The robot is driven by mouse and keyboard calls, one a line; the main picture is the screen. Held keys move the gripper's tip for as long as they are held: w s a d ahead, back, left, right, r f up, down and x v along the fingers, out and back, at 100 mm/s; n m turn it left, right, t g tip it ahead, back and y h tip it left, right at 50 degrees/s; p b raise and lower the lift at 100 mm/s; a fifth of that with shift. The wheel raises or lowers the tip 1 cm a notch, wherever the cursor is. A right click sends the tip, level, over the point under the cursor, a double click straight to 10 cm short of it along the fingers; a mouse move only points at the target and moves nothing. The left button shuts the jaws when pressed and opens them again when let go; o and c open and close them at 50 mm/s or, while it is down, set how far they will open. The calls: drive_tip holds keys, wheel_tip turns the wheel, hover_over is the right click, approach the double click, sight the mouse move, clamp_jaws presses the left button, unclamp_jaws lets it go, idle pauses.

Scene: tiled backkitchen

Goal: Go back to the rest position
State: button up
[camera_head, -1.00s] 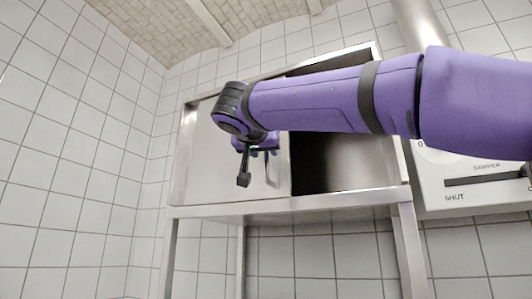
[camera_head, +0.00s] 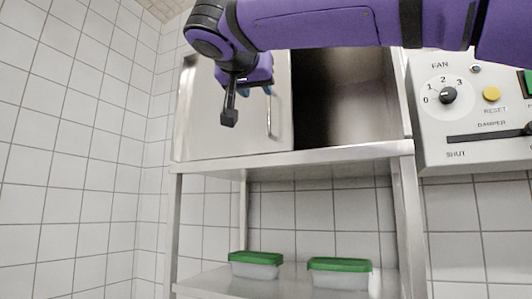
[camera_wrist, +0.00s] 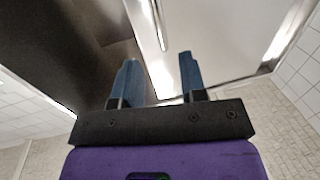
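My gripper (camera_wrist: 158,78) is open in the wrist view, with its two blue fingers apart and nothing between them. In the head view my gripper (camera_head: 267,86) hangs from the purple arm in front of the metal cabinet's left door (camera_head: 215,130). The door's vertical bar handle (camera_head: 269,122) is just below the fingers in that view. In the wrist view the handle (camera_wrist: 158,25) lies beyond the fingertips and looks apart from them. The right half of the cabinet is open with a dark interior (camera_head: 335,100).
Two clear containers with green lids, left (camera_head: 256,258) and right (camera_head: 339,265), stand on the lower shelf (camera_head: 215,283). A grey control panel (camera_head: 470,110) with a fan dial and yellow reset button is on the right wall. White tiled walls (camera_head: 75,150) surround the corner.

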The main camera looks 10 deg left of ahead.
drive_tip(key=s+d+f+n+g, duration=0.25)
drive_tip(key=d+f+g, duration=0.55)
drive_tip(key=d+f, duration=1.7)
drive_tip(key=s+d+f+g+y, duration=0.1)
drive_tip(key=s+d+f, duration=0.3)
drive_tip(key=f, duration=0.3)
drive_tip(key=s+d+f+g+y, duration=0.1)
drive_tip(key=s+d+f+g, duration=0.1)
drive_tip(key=s+d+f, duration=0.2)
drive_tip(key=s+d+f+g, duration=0.1)
drive_tip(key=s+d+f, duration=0.3)
drive_tip(key=s+f, duration=0.4)
wheel_tip(320, 180, down, 3)
drive_tip(key=shift+s+d+r+m+g+y, duration=0.2)
drive_tip(key=shift+s+d+m+g+y, duration=0.1)
drive_tip(key=shift+m+y, duration=0.1)
